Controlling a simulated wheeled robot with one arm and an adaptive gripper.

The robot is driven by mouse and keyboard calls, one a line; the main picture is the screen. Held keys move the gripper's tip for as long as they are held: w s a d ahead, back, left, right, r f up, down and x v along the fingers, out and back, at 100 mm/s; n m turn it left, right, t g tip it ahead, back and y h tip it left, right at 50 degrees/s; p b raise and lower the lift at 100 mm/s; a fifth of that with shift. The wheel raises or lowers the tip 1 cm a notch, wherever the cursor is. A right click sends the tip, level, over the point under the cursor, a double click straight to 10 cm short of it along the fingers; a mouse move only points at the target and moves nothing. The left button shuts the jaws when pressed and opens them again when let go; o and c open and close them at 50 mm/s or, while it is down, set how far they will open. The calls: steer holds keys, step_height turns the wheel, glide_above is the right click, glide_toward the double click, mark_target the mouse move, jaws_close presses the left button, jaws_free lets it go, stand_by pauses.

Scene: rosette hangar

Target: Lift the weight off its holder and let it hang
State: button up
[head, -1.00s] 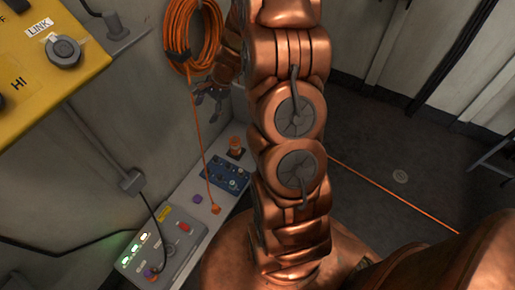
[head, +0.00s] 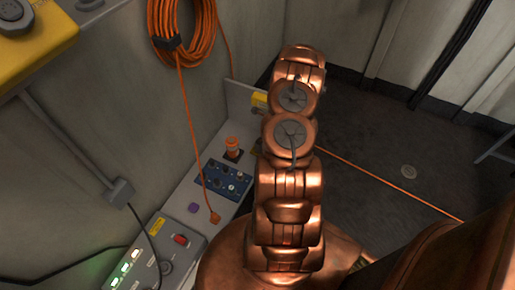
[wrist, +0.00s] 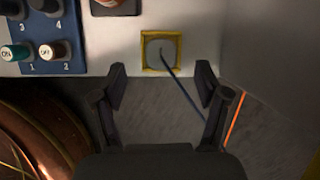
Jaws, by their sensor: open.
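No object is clearly identifiable as the weight. An orange cylinder (head: 232,147) stands upright on a dark square base on the grey ledge in the head view. In the wrist view a yellow square frame (wrist: 146,63) surrounds a grey round piece (wrist: 160,52), and a thin dark blue cord (wrist: 184,92) runs from it down to the right. My gripper (wrist: 160,87) is open and empty, its fingers either side of the cord and just short of the yellow frame in the picture. In the head view my arm hides the gripper.
A blue switch panel (head: 223,183) and a grey control box (head: 174,256) with lit switches sit along the ledge (head: 190,190). An orange cable coil (head: 182,25) hangs on the wall, its line reaching the ledge. A yellow box (head: 30,38) is at upper left. Floor at right is mostly clear.

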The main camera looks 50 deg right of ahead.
steer(key=shift+m, duration=0.3)
steer(key=f, duration=0.2)
steer(key=f+b, duration=0.1)
steer(key=f, duration=0.2)
steer(key=w+f+b, duration=0.1)
steer(key=f, duration=0.1)
steer(key=shift+a+f, duration=0.1)
steer(key=shift+f, duration=0.15)
steer(key=shift+x, duration=0.8)
steer(key=shift+w+r, duration=0.1)
steer(key=shift+c, duration=0.2)
jaws_close()
